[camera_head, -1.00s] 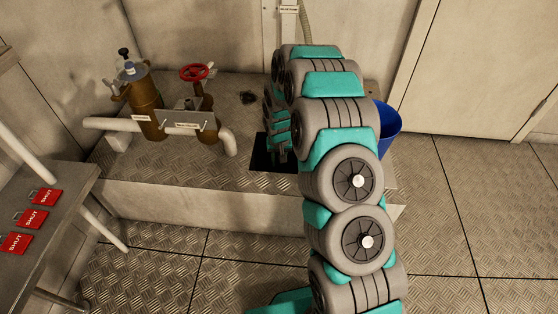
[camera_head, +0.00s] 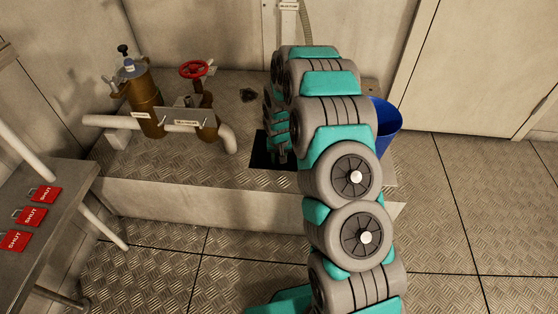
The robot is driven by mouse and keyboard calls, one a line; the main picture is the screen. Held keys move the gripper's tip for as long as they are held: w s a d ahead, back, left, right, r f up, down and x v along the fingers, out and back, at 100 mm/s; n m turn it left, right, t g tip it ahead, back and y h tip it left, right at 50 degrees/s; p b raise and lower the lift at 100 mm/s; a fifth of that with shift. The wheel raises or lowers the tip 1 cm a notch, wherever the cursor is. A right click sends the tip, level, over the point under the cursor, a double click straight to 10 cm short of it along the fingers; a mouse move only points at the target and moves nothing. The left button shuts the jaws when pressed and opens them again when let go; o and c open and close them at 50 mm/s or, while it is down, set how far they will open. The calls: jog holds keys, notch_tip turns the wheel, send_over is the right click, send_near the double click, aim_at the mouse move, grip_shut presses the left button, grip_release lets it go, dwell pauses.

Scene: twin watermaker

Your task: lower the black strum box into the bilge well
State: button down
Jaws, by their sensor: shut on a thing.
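The bilge well (camera_head: 262,158) is a dark square opening in the top of the checker-plate plinth. My gripper (camera_head: 281,151) points down over the well, by its right part, and is partly covered by my own arm. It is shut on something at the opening. The black strum box is hard to make out against the dark well, and I cannot tell how deep it sits. A small dark clump (camera_head: 249,96) lies on the plinth behind the well.
A bronze strainer (camera_head: 143,104), a red handwheel valve (camera_head: 194,69) and white pipework (camera_head: 227,138) stand left of the well. A blue bucket (camera_head: 388,130) is to the right, partly behind my arm. Red SHUT tags (camera_head: 33,216) lie on a bench at left.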

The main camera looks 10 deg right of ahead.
jog(key=c, duration=0.5)
grip_release()
